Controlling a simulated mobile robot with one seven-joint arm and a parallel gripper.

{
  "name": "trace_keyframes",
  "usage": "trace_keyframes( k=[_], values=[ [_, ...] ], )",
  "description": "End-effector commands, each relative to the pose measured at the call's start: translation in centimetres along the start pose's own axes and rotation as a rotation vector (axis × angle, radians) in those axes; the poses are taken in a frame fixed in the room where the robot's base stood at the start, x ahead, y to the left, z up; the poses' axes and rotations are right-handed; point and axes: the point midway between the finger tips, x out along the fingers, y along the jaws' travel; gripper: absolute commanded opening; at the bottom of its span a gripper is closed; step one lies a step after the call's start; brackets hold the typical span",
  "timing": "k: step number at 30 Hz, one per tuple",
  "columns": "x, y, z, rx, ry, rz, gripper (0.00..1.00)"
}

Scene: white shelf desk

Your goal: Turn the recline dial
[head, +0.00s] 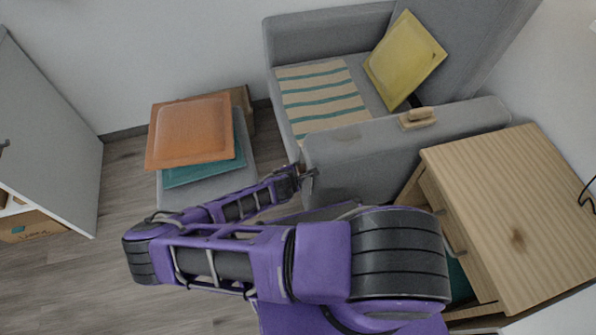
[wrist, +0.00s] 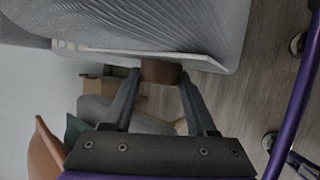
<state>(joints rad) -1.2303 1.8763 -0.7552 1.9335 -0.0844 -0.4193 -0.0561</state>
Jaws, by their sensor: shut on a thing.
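The grey armchair (head: 380,150) stands at the upper middle of the head view. The recline dial (wrist: 161,72) is a short brown round piece beside a pale edge on the chair's grey side in the wrist view. My gripper (wrist: 159,78) is shut on the dial, with one fingertip on each side of it. In the head view my gripper (head: 307,174) is at the front left end of the chair's near armrest. The dial is mostly hidden by the gripper there.
A grey ottoman (head: 176,193) with orange (head: 195,130) and teal (head: 205,170) cushions stands left of the chair. A wooden cabinet (head: 510,190) stands at the right. A yellow cushion (head: 404,60) and striped cloth (head: 318,97) lie on the chair.

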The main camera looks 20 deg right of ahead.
Motion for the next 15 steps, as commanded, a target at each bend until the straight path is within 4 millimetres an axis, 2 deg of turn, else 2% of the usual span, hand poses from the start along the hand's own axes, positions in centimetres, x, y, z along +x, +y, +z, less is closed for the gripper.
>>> trace_keyframes(
  k=[15],
  values=[
    [0.02, 0.08, -0.21, 0.058, -0.005, 0.14, 0.02]
  ],
)
